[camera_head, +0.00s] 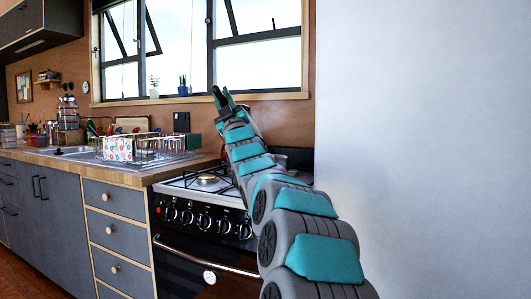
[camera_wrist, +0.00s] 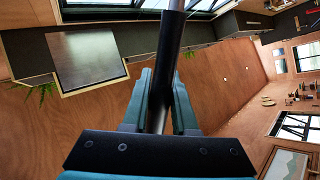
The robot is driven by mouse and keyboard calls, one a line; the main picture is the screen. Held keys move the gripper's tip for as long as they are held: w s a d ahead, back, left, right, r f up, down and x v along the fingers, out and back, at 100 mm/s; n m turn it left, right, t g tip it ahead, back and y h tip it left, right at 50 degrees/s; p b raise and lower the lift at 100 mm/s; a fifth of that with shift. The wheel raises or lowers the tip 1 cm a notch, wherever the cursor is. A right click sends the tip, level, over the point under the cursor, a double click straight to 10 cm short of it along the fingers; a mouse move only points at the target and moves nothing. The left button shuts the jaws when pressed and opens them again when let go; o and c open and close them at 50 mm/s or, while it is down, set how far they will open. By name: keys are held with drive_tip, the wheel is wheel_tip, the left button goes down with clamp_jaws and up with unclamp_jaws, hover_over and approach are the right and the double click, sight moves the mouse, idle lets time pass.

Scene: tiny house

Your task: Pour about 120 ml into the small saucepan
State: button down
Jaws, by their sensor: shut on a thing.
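My gripper (camera_head: 222,98) is raised above the stove, in front of the window, with its fingers pointing up. In the wrist view, my gripper (camera_wrist: 160,100) is shut on a black rod-like handle (camera_wrist: 168,62) with a thinner grey shaft at its top. What the handle belongs to is out of the picture, and I cannot see any liquid.
The front-left burner (camera_head: 207,179) looks bare. A dish rack (camera_head: 150,150) with glasses stands on the counter (camera_head: 60,158) left of the stove. A white wall (camera_head: 425,120) closes off the right side.

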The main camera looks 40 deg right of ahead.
drive_tip(key=shift+s+d+r+m, duration=0.1)
drive_tip(key=shift+s+r+m, duration=0.1)
drive_tip(key=shift+m, duration=0.2)
drive_tip(key=w+a+f+n+g+y+p, duration=0.4)
drive_tip(key=w+a+f+n+y, duration=0.2)
drive_tip(key=w+a+f+n, duration=0.1)
drive_tip(key=shift+w+n+g+p, duration=0.4)
drive_tip(key=shift+w+n, duration=0.4)
drive_tip(key=shift+n, duration=0.5)
drive_tip(key=shift+a, duration=0.15)
